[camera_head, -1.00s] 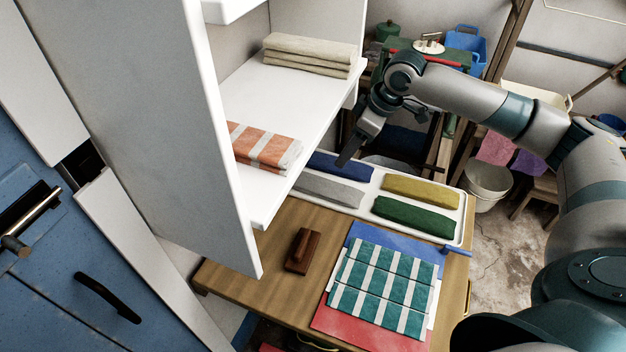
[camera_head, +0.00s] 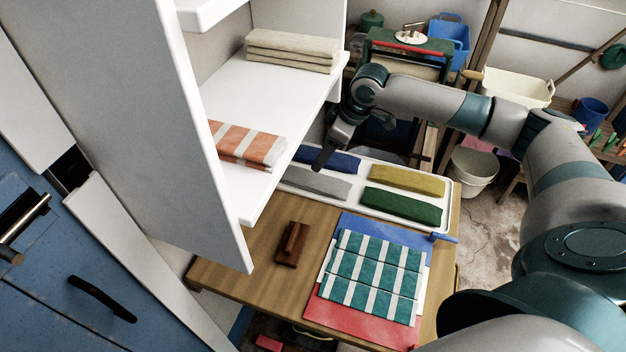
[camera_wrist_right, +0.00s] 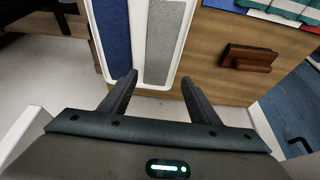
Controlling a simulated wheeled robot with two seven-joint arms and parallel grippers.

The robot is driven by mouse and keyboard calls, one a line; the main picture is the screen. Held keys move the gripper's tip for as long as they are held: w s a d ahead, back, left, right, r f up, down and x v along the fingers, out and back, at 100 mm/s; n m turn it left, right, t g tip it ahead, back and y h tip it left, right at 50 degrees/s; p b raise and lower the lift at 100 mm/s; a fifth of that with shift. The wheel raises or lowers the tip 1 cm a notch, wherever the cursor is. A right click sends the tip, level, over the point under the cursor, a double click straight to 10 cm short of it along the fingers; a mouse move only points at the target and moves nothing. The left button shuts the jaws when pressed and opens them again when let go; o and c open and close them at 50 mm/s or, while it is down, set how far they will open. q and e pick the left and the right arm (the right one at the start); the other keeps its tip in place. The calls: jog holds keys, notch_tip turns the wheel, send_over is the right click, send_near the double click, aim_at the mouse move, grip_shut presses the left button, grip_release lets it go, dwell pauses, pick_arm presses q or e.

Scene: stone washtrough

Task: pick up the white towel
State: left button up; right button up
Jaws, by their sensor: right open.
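Folded off-white towels (camera_head: 292,50) lie stacked at the back of the white shelf (camera_head: 270,95); they look more cream than pure white. A white edge (camera_head: 424,285) also shows under the teal-striped towel (camera_head: 375,275) on the wooden table; I cannot tell what it belongs to. My right gripper (camera_head: 320,160) is at the shelf's right side, above the far left part of the tray, lower than the off-white stack and apart from it. In the wrist view my right gripper (camera_wrist_right: 158,80) is open, with nothing between its fingers. My left gripper is not in view.
An orange-striped towel (camera_head: 245,145) lies on the shelf's near end. The white tray (camera_head: 437,230) holds blue, grey, yellow and green cloths. A brown wooden block (camera_head: 292,244) sits on the table (camera_head: 240,275). The shelf's tall side panel (camera_head: 150,130) stands left.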

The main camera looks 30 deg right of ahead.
jog(key=p, duration=0.2)
send_over(316, 181)
notch_tip(316, 181, down, 5)
jog(key=shift+s+f, duration=0.1)
jog(key=shift+s, duration=0.05)
jog(key=shift+f, duration=0.45)
